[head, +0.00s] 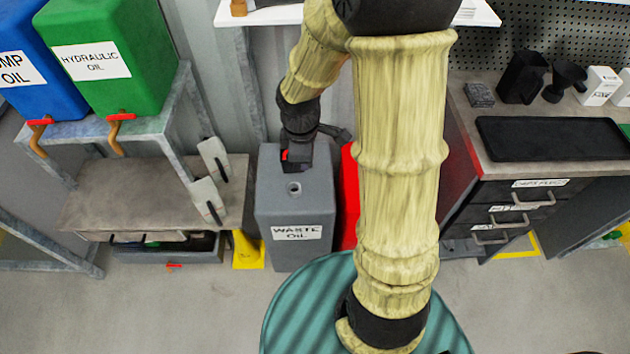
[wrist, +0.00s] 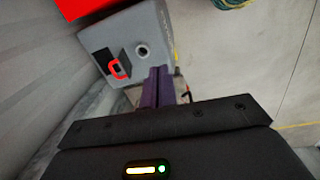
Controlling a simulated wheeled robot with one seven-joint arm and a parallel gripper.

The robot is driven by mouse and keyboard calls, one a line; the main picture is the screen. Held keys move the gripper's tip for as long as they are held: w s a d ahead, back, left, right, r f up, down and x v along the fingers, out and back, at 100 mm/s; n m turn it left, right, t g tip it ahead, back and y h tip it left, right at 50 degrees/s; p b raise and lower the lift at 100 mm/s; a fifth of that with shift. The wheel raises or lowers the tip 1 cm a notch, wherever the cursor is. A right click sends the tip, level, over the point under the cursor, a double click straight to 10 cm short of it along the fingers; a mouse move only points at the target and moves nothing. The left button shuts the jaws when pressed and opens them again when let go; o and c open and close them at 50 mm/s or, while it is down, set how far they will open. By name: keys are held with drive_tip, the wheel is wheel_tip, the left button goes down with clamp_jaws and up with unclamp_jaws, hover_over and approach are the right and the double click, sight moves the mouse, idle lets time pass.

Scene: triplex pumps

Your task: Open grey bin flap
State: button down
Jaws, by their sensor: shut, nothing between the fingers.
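The grey bin (head: 295,215), labelled WASTE OIL, stands on the floor against the wall. Its top has a round hole (head: 294,188) and, further back, a red part partly hidden by my gripper (head: 298,160). In the wrist view the bin (wrist: 165,30) shows a dark square recess with a red ring-like handle (wrist: 116,69), beside the round hole (wrist: 142,52). My gripper (wrist: 160,72) is shut and empty; its purple fingers show near the bin's edge, apart from the red handle in the picture. Whether the fingers touch the bin cannot be told.
A red container (head: 349,195) stands right of the bin, partly behind my arm. A low bench (head: 140,195) and the rack with a green hydraulic oil tank (head: 105,60) are to the left. A drawer cabinet (head: 520,190) is at right. The floor in front is clear.

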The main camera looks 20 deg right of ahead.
drive_tip(key=s+m+t+b, duration=0.1)
drive_tip(key=s+m+b, duration=0.2)
drive_tip(key=s+m, duration=0.3)
drive_tip(key=m, duration=0.4)
drive_tip(key=shift+d+r+m+t, duration=0.15)
drive_tip(key=shift+m+t, duration=0.15)
drive_tip(key=shift+m, duration=0.1)
drive_tip(key=shift+s, duration=0.1)
drive_tip(key=shift+s+r+m+y, duration=0.3)
drive_tip(key=shift+s+m, duration=0.3)
drive_tip(key=shift+m, duration=0.6)
drive_tip(key=shift+s, duration=0.1)
